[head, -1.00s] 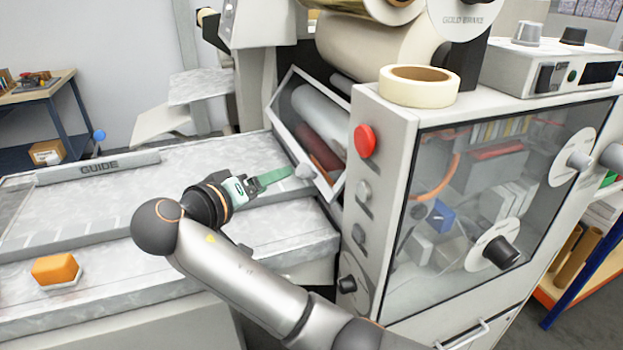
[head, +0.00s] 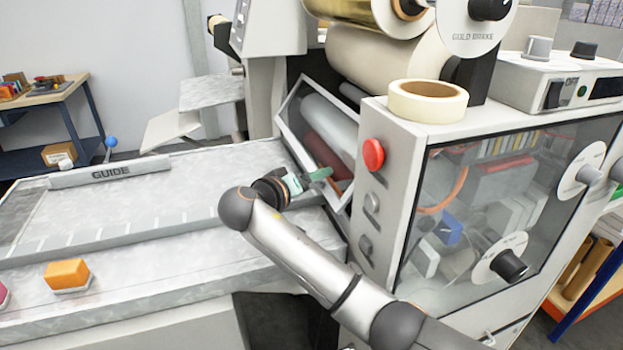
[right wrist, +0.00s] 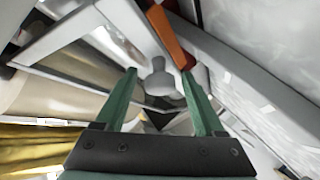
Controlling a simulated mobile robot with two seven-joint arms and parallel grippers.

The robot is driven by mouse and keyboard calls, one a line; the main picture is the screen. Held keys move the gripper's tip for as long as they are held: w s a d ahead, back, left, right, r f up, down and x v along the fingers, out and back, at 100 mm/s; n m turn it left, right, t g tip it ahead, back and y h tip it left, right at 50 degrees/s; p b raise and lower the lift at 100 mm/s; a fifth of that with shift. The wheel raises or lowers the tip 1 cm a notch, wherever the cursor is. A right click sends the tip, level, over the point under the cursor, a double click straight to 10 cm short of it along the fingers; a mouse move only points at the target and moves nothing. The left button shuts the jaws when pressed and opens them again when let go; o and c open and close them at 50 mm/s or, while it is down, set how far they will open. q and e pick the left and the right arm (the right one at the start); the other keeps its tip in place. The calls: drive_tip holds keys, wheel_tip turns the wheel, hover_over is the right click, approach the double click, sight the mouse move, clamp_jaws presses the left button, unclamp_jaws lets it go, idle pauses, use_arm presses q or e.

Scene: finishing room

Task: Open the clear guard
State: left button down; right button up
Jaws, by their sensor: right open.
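The clear guard (head: 294,142) is a tilted see-through panel in a pale frame, in front of the rollers in the middle of the head view. It looks closed over them. Its pale frame also shows at the upper left of the right wrist view (right wrist: 72,36). My right gripper (head: 326,173) is at the guard's lower part, fingers pointing at it. In the right wrist view the green fingers are open (right wrist: 159,78), with a grey knob (right wrist: 158,84) seen between them. I cannot tell whether they touch it. The knob is hidden in the head view. My left gripper is not in view.
A machine cabinet with a red button (head: 373,153) stands just right of the guard, a tape roll (head: 428,100) on top. The grey bed (head: 150,215) lies left, with the guide bar (head: 110,171) and an orange block (head: 67,274). The bed's middle is clear.

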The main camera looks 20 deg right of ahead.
drive_tip(key=shift+c, duration=0.4)
clamp_jaws()
idle(1.0)
